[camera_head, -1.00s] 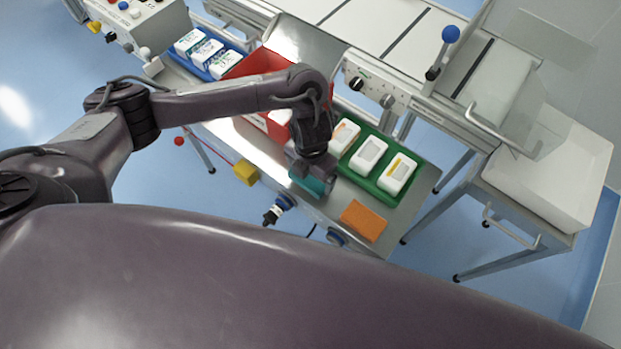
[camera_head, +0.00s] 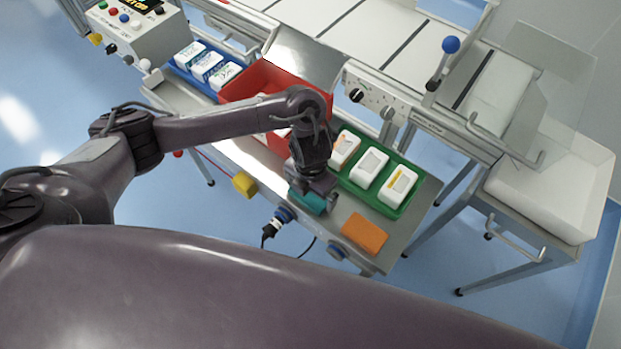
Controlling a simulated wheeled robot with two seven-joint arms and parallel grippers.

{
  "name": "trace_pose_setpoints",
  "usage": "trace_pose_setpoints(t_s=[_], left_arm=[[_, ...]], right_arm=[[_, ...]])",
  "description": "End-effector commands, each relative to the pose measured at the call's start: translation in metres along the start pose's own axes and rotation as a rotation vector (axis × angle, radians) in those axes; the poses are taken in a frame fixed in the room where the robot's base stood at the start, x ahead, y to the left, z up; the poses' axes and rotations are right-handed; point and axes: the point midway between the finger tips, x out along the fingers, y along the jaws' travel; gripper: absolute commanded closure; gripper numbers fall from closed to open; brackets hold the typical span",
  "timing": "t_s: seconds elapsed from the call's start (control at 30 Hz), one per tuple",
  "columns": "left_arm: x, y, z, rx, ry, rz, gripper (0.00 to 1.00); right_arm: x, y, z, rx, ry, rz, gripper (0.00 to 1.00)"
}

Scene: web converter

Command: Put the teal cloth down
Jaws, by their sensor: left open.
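The teal cloth (camera_head: 308,203) lies on the metal table near its front edge, between the yellow block and the orange block. My left gripper (camera_head: 312,192) is directly above the cloth, pointing down, and its jaws are open. The gripper hides the cloth's back part, and I cannot tell whether the fingers still touch it. My right gripper is not in view.
The green tray (camera_head: 389,207) with white packs is right of my gripper. The red bin (camera_head: 262,77) is behind my left arm. A blue tray (camera_head: 207,84) is at the back left.

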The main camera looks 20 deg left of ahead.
Motion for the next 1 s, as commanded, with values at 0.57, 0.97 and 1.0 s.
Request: trace_pose_setpoints(t_s=[0.57,0.97,1.0], left_arm=[[-0.109,0.001,0.001,0.003,-0.005,0.002,0.00],[-0.118,0.000,0.000,0.000,-0.001,0.000,0.00],[-0.118,0.000,0.000,0.001,-0.001,0.000,0.00]], right_arm=[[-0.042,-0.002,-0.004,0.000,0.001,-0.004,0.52],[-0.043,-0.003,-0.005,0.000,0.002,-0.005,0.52],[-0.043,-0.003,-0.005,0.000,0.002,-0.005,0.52]])
